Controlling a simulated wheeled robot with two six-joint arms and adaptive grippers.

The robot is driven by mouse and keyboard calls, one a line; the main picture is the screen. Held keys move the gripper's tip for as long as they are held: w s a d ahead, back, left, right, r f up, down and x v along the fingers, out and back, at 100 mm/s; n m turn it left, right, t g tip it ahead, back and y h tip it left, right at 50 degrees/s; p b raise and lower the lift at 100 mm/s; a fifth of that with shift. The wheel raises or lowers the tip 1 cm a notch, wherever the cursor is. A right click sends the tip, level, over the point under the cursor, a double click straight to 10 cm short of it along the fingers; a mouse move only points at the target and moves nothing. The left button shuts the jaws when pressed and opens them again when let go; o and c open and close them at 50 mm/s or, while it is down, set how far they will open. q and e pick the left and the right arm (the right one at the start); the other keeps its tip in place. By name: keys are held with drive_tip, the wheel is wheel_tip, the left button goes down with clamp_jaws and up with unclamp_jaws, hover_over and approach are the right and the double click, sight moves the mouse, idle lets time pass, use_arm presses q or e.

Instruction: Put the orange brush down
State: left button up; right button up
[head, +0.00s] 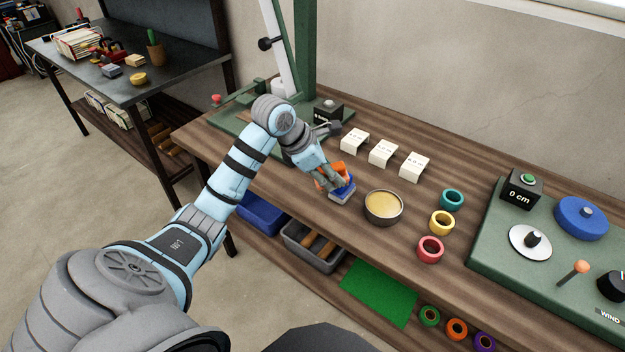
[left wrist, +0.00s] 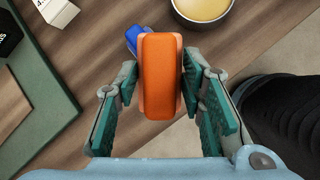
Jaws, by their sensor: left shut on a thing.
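The orange brush (head: 331,174) is in my left gripper (head: 328,180), near the front edge of the wooden workbench (head: 290,180). In the left wrist view the orange brush (left wrist: 162,75) lies lengthwise between the two green-padded fingers of my left gripper (left wrist: 162,112), which is shut on it. A blue block with a grey base (head: 342,190) is right beside the brush, partly hidden by it; its blue edge also shows in the left wrist view (left wrist: 132,40). I cannot tell whether the brush touches it or the bench. My right gripper is not in view.
A bowl with yellowish contents (head: 383,207) stands just right of the brush. White label blocks (head: 382,153) stand behind it. Teal, yellow and red rings (head: 441,223) lie further right, before a green board with dials (head: 490,245). Bare wood lies around the bowl.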

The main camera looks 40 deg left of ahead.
use_arm(q)
drive_tip(key=w+a+r+n+y, duration=0.1)
drive_tip(key=w+a+r+n, duration=0.2)
drive_tip(key=r, duration=0.3)
drive_tip(key=w+a+r+n+g+y+b, duration=0.1)
drive_tip(key=w+a+r+n, duration=0.2)
drive_tip(key=a+r+n, duration=0.2)
drive_tip(key=shift+a+r+y, duration=0.3)
drive_tip(key=shift+a+r, duration=0.15)
drive_tip(key=shift+a, duration=0.3)
wheel_tip(320, 180, down, 20)
drive_tip(key=b, duration=0.3)
drive_tip(key=shift+r, duration=0.15)
drive_tip(key=shift+b, duration=0.3)
drive_tip(key=o, duration=1.3)
